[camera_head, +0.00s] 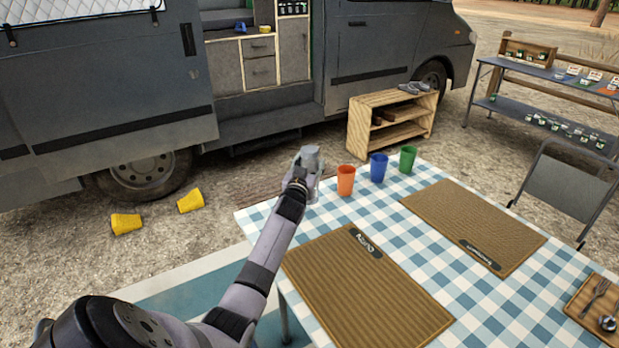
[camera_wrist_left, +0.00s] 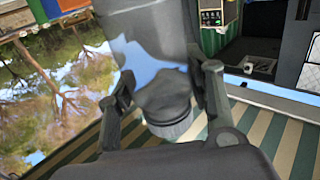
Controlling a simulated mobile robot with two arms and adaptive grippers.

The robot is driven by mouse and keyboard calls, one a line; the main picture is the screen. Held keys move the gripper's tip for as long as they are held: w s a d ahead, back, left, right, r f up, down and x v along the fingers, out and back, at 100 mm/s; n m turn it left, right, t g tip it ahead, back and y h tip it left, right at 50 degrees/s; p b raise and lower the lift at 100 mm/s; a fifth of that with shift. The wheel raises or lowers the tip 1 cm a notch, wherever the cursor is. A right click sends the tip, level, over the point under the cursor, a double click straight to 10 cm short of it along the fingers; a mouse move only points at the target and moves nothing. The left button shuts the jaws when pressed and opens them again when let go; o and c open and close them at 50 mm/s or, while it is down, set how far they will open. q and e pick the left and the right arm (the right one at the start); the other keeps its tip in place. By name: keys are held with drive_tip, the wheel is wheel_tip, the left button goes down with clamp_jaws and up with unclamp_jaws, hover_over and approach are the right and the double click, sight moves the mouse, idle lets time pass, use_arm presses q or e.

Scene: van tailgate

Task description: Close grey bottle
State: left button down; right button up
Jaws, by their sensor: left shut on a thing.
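My left gripper (camera_head: 304,170) reaches out at the far left corner of the checked table. It is shut on a grey bottle (camera_head: 311,155), held up beside the table edge and partly hidden by the gripper. In the left wrist view, the grey bottle (camera_wrist_left: 160,50) sits between the two fingers of the left gripper (camera_wrist_left: 165,95). Its body narrows to a ridged round end (camera_wrist_left: 171,130). I cannot tell whether this is a cap or the bare neck. My right gripper is not in view.
Orange (camera_head: 345,181), blue (camera_head: 378,167) and green (camera_head: 407,159) cups stand on the table close to the left gripper. Woven placemats (camera_head: 370,295) cover the table front. A wooden shelf (camera_head: 362,140) and the grey van (camera_head: 100,75) stand behind. Yellow cups (camera_head: 126,224) lie on the ground.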

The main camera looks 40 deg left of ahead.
use_arm(q)
drive_tip(key=shift+f+b, duration=0.4)
drive_tip(key=shift+f, duration=1.75)
drive_tip(key=c, duration=0.8)
unclamp_jaws()
drive_tip(key=p+v, duration=0.1)
drive_tip(key=v, duration=1.1)
